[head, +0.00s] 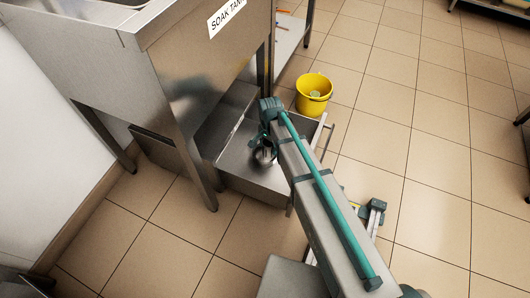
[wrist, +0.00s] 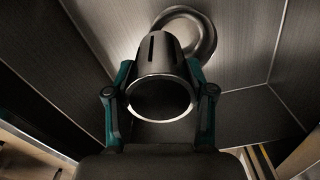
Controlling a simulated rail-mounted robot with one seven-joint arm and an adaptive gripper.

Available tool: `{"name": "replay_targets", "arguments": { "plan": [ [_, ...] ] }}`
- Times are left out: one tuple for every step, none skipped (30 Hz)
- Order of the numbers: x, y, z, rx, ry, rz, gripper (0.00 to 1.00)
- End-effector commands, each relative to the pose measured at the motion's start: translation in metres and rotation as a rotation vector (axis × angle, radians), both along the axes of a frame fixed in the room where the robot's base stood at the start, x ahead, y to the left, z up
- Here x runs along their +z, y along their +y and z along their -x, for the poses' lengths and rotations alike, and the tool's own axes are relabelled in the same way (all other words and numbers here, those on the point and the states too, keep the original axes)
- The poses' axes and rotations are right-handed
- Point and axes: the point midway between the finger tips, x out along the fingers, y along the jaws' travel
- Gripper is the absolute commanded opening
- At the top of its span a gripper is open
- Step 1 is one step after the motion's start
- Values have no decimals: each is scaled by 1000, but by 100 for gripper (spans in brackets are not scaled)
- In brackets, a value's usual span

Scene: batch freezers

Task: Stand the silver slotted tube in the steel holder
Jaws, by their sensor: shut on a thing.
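The silver slotted tube (wrist: 160,62) is in the middle of the wrist view, with a dark slot in its side and its open round end facing the camera. My gripper (wrist: 160,72) is shut on it, one teal finger on each side. A round steel ring (wrist: 208,35) shows just behind the tube's far end; it may be the steel holder. The tube hides part of it, and I cannot tell whether they touch. In the head view my gripper (head: 264,154) is down inside an open steel drawer (head: 262,184); the tube is too small to make out there.
The drawer's walls rise close around my gripper. The soak tank (head: 205,62) stands to its left, with a steel leg (head: 190,170) beside the drawer. A yellow bucket (head: 313,97) stands on the floor behind the drawer. The tiled floor (head: 430,130) to the right is mostly clear.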

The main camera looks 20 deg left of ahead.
Motion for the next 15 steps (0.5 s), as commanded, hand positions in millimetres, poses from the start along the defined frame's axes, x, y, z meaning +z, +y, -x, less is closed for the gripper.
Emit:
{"name": "replay_targets", "arguments": {
  "plan": [
    [-15,6,-7,0,2,1,9],
    [-19,8,-10,0,2,1,9],
    [-23,11,-12,0,2,1,9],
    [-25,12,-14,0,2,1,9],
    [-27,13,-15,0,2,1,9],
    [-28,14,-16,0,1,1,9],
    [-29,15,-16,0,1,1,9],
    [-30,15,-17,0,1,1,9],
    [-31,16,-18,0,1,1,9],
    [-33,17,-19,0,1,1,9],
    [-35,18,-20,0,1,1,9],
    [-39,20,-22,0,1,1,9],
    [-42,22,-24,1,1,1,9],
    [-46,24,-27,1,1,1,9],
    [-51,27,-30,1,1,1,9]
  ]
}}
